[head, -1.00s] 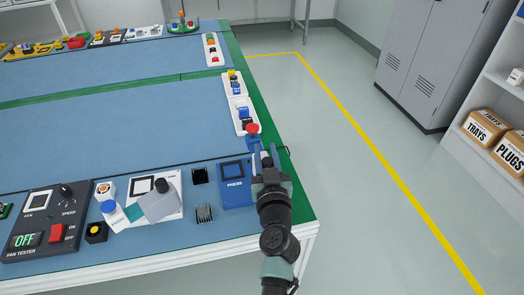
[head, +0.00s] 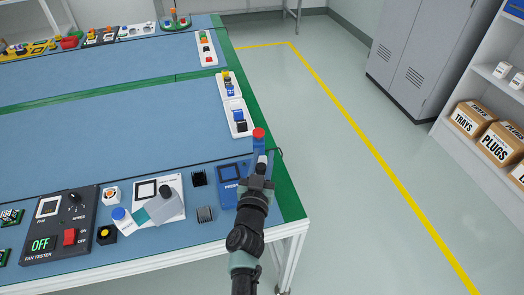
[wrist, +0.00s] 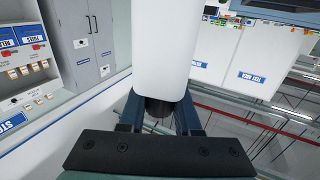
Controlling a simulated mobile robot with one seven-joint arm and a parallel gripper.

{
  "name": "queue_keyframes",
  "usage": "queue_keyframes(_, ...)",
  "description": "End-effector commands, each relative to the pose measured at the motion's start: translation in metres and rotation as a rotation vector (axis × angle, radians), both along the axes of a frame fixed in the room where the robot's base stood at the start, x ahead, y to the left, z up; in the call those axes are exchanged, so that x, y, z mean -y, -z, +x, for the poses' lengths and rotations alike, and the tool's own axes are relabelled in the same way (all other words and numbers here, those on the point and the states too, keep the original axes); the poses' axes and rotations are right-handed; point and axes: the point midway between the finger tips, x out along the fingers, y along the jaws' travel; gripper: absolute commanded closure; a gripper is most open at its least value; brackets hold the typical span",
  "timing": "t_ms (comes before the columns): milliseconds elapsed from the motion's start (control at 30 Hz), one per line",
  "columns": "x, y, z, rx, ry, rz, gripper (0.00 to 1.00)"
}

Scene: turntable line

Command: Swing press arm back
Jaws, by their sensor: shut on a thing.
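The press has a blue base (head: 229,194) marked PRESS with a dark square on top, near the table's front right corner. Its blue press arm (head: 259,145) stands at the base's right side and carries a red knob (head: 259,133). My gripper (head: 262,162) is at the arm just below the knob and is shut on it. My wrist and gripper hide the arm's lower part and part of the base. In the wrist view, a large pale rounded piece fills the space beyond my fingers (wrist: 160,118), with a dark round part between them.
Left of the press are a black cube (head: 198,178), a finned heat sink (head: 205,214), a white plate (head: 174,205), a blue-capped bottle (head: 122,218) and a fan tester (head: 65,222) reading OFF. White trays (head: 239,129) line the right edge. The floor to the right is clear.

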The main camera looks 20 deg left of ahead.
Motion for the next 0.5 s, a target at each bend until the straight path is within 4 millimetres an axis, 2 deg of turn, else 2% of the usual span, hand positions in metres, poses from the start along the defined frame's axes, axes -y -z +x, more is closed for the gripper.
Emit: queue_keyframes(500, 0.0055, -0.0009, 0.0000, -0.006, 0.239, -0.002, 1.00)
